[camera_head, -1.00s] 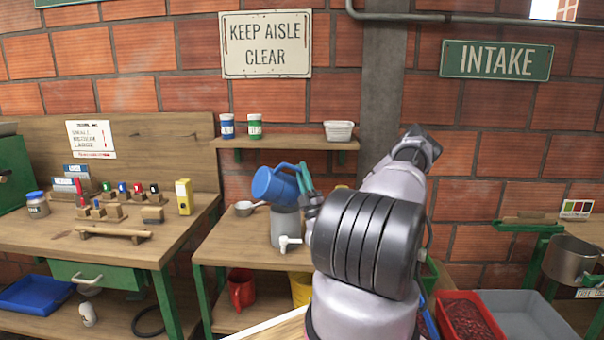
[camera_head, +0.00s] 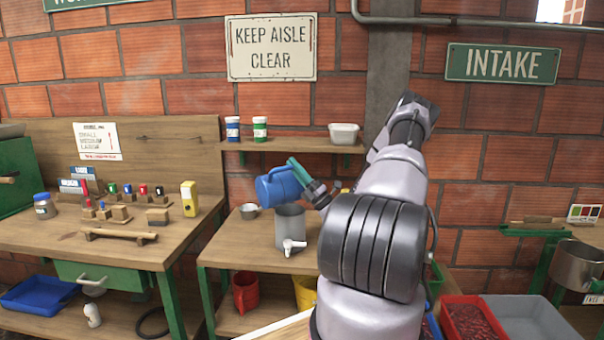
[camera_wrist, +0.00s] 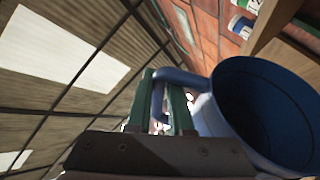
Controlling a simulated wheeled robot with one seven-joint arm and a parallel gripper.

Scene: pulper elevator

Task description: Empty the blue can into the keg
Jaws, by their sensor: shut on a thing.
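The blue can (camera_head: 277,188) hangs in the air over the grey keg (camera_head: 290,229), tipped well over, close above the keg's top. The keg stands upright on the middle bench and has a white tap low on its front. My gripper (camera_head: 298,172) is shut on the can's handle, at the can's upper right. In the wrist view, the green fingers of my gripper (camera_wrist: 168,100) close around the handle, and the can's open mouth (camera_wrist: 265,110) shows a blue inside with no contents that I can make out. The keg's opening is largely hidden.
A wall shelf (camera_head: 290,146) above carries two small jars and a white tub (camera_head: 343,134). Below are a red jug (camera_head: 245,291) and a yellow container (camera_head: 305,292). My arm hides the bench's right side.

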